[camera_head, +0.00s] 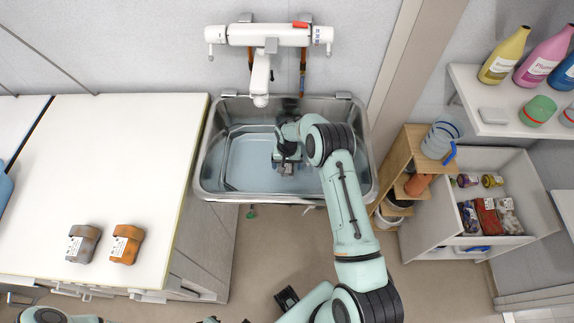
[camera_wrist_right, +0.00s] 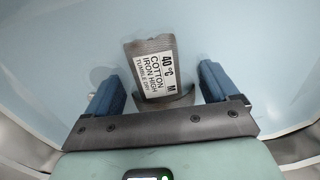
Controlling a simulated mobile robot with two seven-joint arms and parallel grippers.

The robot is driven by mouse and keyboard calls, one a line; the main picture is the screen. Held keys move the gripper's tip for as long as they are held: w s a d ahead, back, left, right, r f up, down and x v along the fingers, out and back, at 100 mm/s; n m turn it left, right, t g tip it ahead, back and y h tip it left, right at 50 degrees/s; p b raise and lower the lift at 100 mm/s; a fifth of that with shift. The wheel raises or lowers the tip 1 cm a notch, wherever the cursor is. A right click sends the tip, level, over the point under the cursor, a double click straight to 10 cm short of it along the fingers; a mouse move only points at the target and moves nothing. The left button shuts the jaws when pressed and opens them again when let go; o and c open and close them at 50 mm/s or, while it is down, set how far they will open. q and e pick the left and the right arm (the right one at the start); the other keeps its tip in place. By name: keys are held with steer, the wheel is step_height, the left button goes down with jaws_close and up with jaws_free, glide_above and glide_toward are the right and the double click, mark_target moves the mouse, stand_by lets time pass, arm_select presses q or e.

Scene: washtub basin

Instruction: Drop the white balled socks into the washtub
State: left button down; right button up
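A labelled grey-looking bundle (camera_wrist_right: 152,70) lies in front of my right gripper in the wrist view; its label reads cotton, 40 °C. I cannot tell surely whether it is the white balled socks. My right gripper (camera_head: 287,164) reaches down into the metal washtub (camera_head: 212,160). In the wrist view the right gripper (camera_wrist_right: 165,88) is open, its blue fingers apart on either side of the bundle with gaps showing. The tub holds pale blue water. In the head view the gripper hides most of the bundle. My left gripper is not clearly visible.
A grey labelled bundle (camera_head: 83,243) and an orange one (camera_head: 126,244) sit on the white counter (camera_head: 120,150) left of the tub. A white tap (camera_head: 261,80) overhangs the tub's back. A wooden shelf (camera_head: 403,160) and an open drawer (camera_head: 440,215) stand at right.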

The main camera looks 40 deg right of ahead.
steer(key=shift+o, duration=0.3)
steer(key=shift+r, duration=0.15)
steer(key=shift+r+p, duration=0.3)
steer(key=shift+r, duration=0.05)
step_height(320, 180, up, 12)
steer(key=shift+r, duration=0.15)
